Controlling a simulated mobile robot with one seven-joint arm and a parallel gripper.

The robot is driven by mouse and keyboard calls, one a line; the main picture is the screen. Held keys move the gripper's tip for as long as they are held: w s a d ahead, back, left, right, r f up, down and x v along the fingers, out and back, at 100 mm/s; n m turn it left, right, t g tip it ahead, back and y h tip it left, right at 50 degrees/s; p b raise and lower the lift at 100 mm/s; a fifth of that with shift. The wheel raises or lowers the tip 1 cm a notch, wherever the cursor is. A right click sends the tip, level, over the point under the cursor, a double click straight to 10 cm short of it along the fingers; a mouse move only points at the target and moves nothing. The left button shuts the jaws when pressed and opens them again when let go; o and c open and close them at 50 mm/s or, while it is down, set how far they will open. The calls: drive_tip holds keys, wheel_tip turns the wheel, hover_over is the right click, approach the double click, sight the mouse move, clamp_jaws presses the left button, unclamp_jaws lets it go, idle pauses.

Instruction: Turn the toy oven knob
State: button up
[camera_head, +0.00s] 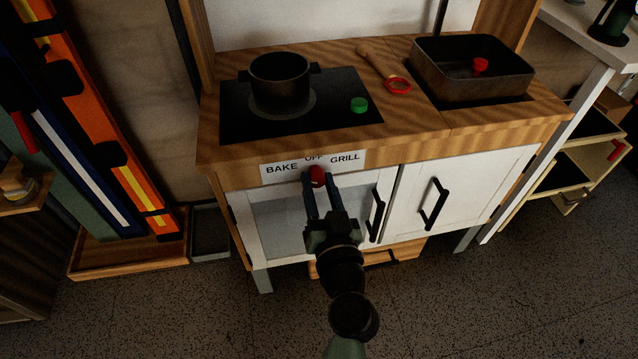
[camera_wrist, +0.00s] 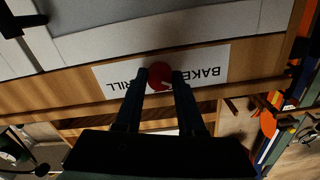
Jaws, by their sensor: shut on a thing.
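The red oven knob (camera_head: 317,176) sits on the front panel of the wooden toy kitchen, just below the white label (camera_head: 283,168) reading BAKE, OFF and GRILL. My gripper (camera_head: 315,181) reaches up to it from the front, with one finger on each side. In the wrist view the picture is upside down, and the red knob (camera_wrist: 159,74) lies between the two dark fingertips of my gripper (camera_wrist: 160,77). The gripper is shut on the knob. A pale mark shows on the knob's face, but its exact direction is hard to tell.
A black pot (camera_head: 280,85) stands on the dark hob, with a green knob (camera_head: 359,104) nearby. A wooden utensil with a red ring (camera_head: 397,86) lies beside the sink basin (camera_head: 472,70). White doors with black handles (camera_head: 433,204) are below. Orange boards (camera_head: 112,130) lean at left.

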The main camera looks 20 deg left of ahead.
clamp_jaws()
drive_tip(key=shift+m, duration=0.3)
drive_tip(key=m, duration=0.4)
drive_tip(key=shift+m, duration=0.3)
drive_tip(key=m, duration=0.3)
drive_tip(key=shift+p, duration=0.3)
drive_tip(key=shift+m+p, duration=0.3)
drive_tip(key=shift+m, duration=1.4)
drive_tip(key=o, duration=0.9)
unclamp_jaws()
